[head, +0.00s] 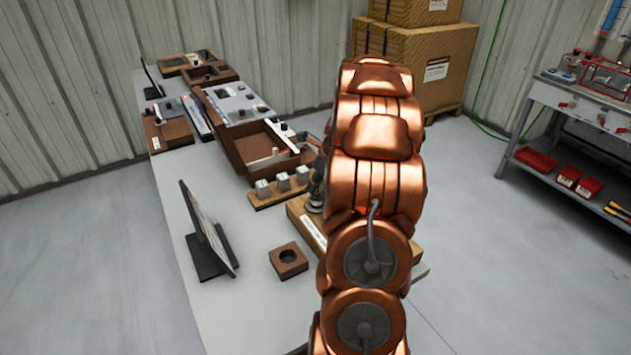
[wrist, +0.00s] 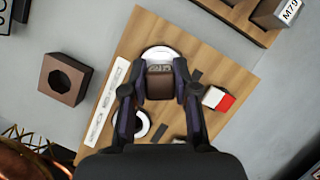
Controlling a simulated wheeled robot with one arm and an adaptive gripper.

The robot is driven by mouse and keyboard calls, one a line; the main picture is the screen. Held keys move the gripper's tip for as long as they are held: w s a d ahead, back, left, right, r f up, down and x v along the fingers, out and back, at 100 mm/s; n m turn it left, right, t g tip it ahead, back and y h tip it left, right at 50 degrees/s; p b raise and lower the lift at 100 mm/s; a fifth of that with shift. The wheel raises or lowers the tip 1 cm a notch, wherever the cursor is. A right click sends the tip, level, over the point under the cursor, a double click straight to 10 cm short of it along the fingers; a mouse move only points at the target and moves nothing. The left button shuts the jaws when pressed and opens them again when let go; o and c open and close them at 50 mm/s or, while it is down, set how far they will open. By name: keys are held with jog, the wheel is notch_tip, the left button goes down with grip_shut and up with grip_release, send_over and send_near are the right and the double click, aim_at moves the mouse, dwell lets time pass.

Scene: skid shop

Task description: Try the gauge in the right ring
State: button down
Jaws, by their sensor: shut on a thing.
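In the wrist view my gripper (wrist: 160,76) is shut on a dark brown and grey gauge (wrist: 160,88), held between its two fingers above a wooden board (wrist: 205,50). A white ring (wrist: 158,52) shows just past the gauge, partly covered by it. A second white-rimmed ring (wrist: 144,121) with a dark middle lies on the board, partly behind the left finger. I cannot tell whether the gauge touches a ring. In the head view the board (head: 297,207) shows beside my arm, which hides the gripper, gauge and rings.
A red and white block (wrist: 217,99) and a label strip (wrist: 106,105) are on the board. A brown block with a hole (head: 288,260) stands left of it. Several marked blocks sit on a rack (head: 258,200) behind. A tilted panel (head: 207,230) stands on the bench.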

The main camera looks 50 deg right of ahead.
jog(key=shift+f, duration=0.5)
dwell(1.0)
jog(key=shift+r+p, duration=2.65)
jog(key=shift+r, duration=0.75)
